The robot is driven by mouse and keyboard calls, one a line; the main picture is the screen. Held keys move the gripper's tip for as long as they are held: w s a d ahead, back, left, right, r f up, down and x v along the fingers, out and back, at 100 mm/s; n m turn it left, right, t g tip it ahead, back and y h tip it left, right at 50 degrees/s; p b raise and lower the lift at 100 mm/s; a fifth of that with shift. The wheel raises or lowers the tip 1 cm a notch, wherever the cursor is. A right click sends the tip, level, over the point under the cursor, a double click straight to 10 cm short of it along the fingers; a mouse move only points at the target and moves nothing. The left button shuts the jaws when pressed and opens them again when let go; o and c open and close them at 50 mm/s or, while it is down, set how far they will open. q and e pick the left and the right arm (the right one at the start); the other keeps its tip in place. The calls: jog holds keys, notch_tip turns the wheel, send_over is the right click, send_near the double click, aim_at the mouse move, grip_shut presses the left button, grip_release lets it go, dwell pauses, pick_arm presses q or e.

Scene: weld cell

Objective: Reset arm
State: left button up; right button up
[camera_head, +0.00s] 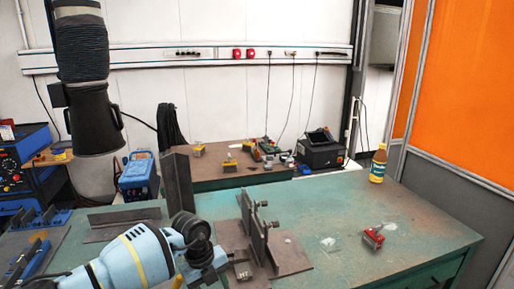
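No gripper fingers can be made out in the head view, so neither my left nor my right gripper shows. A light blue rounded body with yellow bands and dark vents (133,258) reaches in from the lower left over the green table (352,207). It ends in a black ribbed round part and a blue block. I cannot tell whether it is part of my arm or a power tool.
Upright steel plates (257,232) stand on the table, right of the blue body. A red clamp-like object (373,237) and a yellow bottle (378,163) are at right. A black extraction hood (92,122) hangs upper left. The table's right part is mostly clear.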

pick_arm(q)
jog(key=s+d+r+n+t+h, duration=0.1)
jog(key=s+d+n+t+h, duration=0.15)
jog(key=s+d+h, duration=0.5)
jog(key=s+d+r+n+t+h, duration=0.1)
jog(key=s+d+n+h, duration=0.3)
jog(key=d+h, duration=0.55)
jog(key=s+a+f+n+t+y, duration=0.3)
jog(key=a+f+n+t+y, duration=0.6)
jog(key=a+n+t+y, duration=0.5)
jog(key=s+a+f+n+g+y, duration=0.1)
jog(key=s+a+f+n+g, duration=0.2)
jog(key=s+a+f, duration=0.3)
jog(key=s+a+f+n+g+y, duration=0.2)
jog(key=s+a+f+n+g, duration=0.2)
jog(key=s, duration=0.6)
jog(key=a+f, duration=0.1)
jog(key=a, duration=0.1)
jog(key=shift+a+f+y, duration=0.3)
jog(key=shift+f, duration=0.05)
pick_arm(e)
jog(key=shift+w, duration=0.35)
